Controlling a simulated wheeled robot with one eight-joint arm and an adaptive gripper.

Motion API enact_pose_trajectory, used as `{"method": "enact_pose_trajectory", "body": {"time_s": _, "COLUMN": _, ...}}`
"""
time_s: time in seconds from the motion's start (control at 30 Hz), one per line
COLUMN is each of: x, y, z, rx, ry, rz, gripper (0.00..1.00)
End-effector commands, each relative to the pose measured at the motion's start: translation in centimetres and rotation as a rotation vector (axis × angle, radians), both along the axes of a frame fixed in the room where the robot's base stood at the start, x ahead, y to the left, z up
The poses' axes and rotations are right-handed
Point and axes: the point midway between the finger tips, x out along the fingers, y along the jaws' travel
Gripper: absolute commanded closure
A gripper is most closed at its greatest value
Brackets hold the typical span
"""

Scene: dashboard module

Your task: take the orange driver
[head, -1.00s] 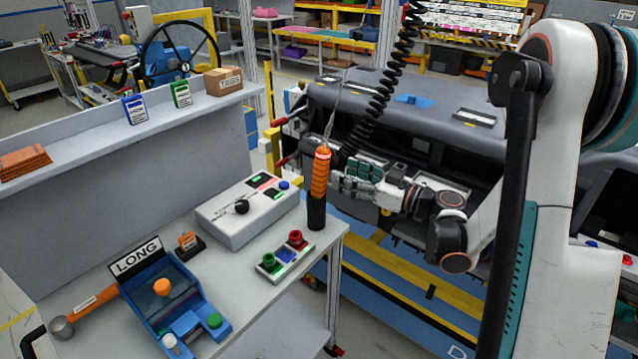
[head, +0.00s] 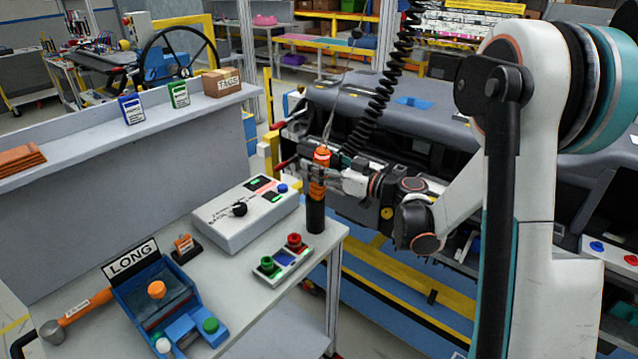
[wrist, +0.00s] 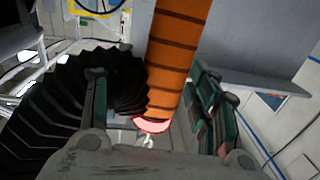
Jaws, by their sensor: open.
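The orange driver (head: 321,156) stands upright at the right corner of the workbench, its lower end in a black sleeve or holder (head: 315,215). A thin cable rises from its top. My gripper (head: 318,178) is at the driver's orange grip from the right, with its fingers around it and partly hiding it. In the wrist view the ribbed orange driver (wrist: 178,50) lies between the two spread fingers of my gripper (wrist: 155,85), with a gap to the right finger. A glowing red ring shows on the driver. I cannot tell if either finger touches it.
A black coiled hose (head: 380,95) hangs close behind the driver and fills the left of the wrist view. A grey control box (head: 240,215) and a button panel (head: 283,262) sit beside the driver. A dark dashboard module (head: 450,120) stands behind my arm.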

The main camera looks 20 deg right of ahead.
Motion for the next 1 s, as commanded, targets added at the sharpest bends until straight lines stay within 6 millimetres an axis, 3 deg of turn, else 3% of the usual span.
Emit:
{"method": "enact_pose_trajectory", "body": {"time_s": 0.03, "x": 0.0, "y": 0.0, "z": 0.0, "rx": 0.000, "ry": 0.000, "rz": 0.000, "gripper": 0.50}}
{"method": "enact_pose_trajectory", "body": {"time_s": 0.27, "x": 0.0, "y": 0.0, "z": 0.0, "rx": 0.000, "ry": 0.000, "rz": 0.000, "gripper": 1.00}}
{"method": "enact_pose_trajectory", "body": {"time_s": 0.67, "x": 0.0, "y": -0.1, "z": 0.4, "rx": 0.000, "ry": 0.000, "rz": 0.000, "gripper": 1.00}}
{"method": "enact_pose_trajectory", "body": {"time_s": 1.0, "x": -0.2, "y": -0.4, "z": 4.4, "rx": 0.000, "ry": 0.000, "rz": 0.000, "gripper": 1.00}}
